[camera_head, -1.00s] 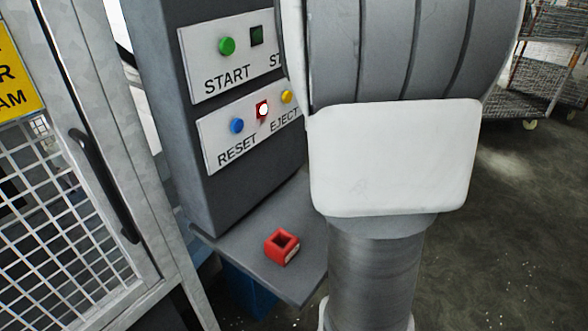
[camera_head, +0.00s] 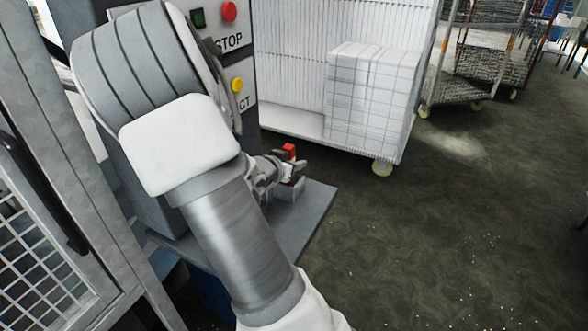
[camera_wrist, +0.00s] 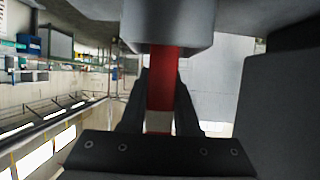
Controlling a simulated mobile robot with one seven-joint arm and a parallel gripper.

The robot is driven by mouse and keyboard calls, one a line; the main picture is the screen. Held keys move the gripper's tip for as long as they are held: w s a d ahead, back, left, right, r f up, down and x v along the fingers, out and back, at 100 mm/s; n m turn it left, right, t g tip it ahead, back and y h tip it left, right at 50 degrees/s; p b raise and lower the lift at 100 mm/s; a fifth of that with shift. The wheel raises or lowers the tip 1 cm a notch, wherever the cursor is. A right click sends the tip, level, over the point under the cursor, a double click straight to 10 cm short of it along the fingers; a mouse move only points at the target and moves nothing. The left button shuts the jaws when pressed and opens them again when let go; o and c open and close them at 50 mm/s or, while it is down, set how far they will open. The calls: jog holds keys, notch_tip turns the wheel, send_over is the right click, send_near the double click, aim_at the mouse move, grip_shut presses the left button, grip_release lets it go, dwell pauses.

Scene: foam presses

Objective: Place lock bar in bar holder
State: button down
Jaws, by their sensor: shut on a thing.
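The red lock bar (camera_wrist: 162,90) is between the two dark fingers of my gripper (camera_wrist: 164,78) in the wrist view. Its upper end meets a light grey block (camera_wrist: 168,24), likely the bar holder; whether it is inside or behind it I cannot tell. In the head view my gripper (camera_head: 280,172) is small, over the right part of the shelf, with red (camera_head: 289,150) showing at its tip. A grey block (camera_head: 292,190) stands on the shelf just below it, perhaps the same holder.
The grey shelf (camera_head: 312,212) is bare toward its right end. The press control panel (camera_head: 232,45) rises behind my arm. A white cage trolley (camera_head: 370,100) stands beyond the shelf. The mesh door (camera_head: 45,255) is at the left. Open floor lies to the right.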

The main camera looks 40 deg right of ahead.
jog(key=shift+f, duration=0.3)
jog(key=shift+f, duration=0.15)
jog(key=c, duration=0.6)
grip_release()
jog(key=shift+c, duration=0.2)
jog(key=shift+r, duration=0.2)
jog(key=p+v, duration=0.4)
jog(key=v, duration=0.8)
